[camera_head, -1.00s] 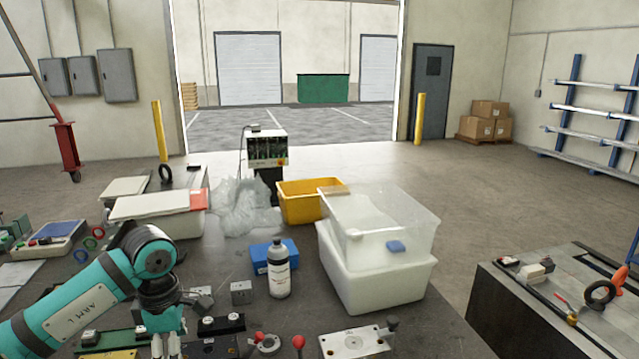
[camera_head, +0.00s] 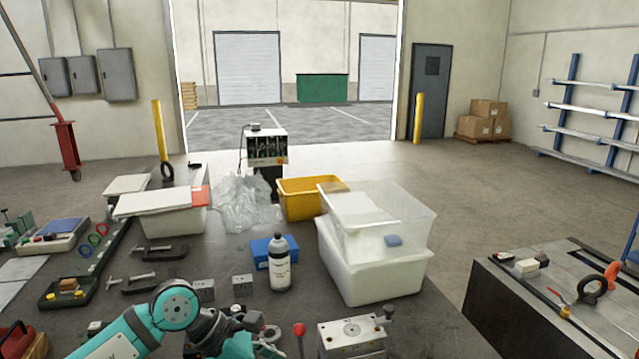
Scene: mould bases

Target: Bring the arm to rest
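My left arm comes in low from the left, teal with a dark wrist, and reaches to the bottom middle of the head view. The gripper end of this arm is cut off by the bottom edge, so its fingers do not show. My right arm and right gripper are not in view. A metal mould base plate (camera_head: 352,337) lies on the bench just right of the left wrist. A red-knobbed lever (camera_head: 299,330) stands between the plate and the wrist.
A white bottle (camera_head: 280,268) and a blue box (camera_head: 266,250) stand beyond the wrist. A white bin (camera_head: 365,275) carries a clear bin (camera_head: 400,218). C-clamps (camera_head: 160,253) and a dark tray (camera_head: 68,293) lie left. A second bench (camera_head: 500,310) stands at right.

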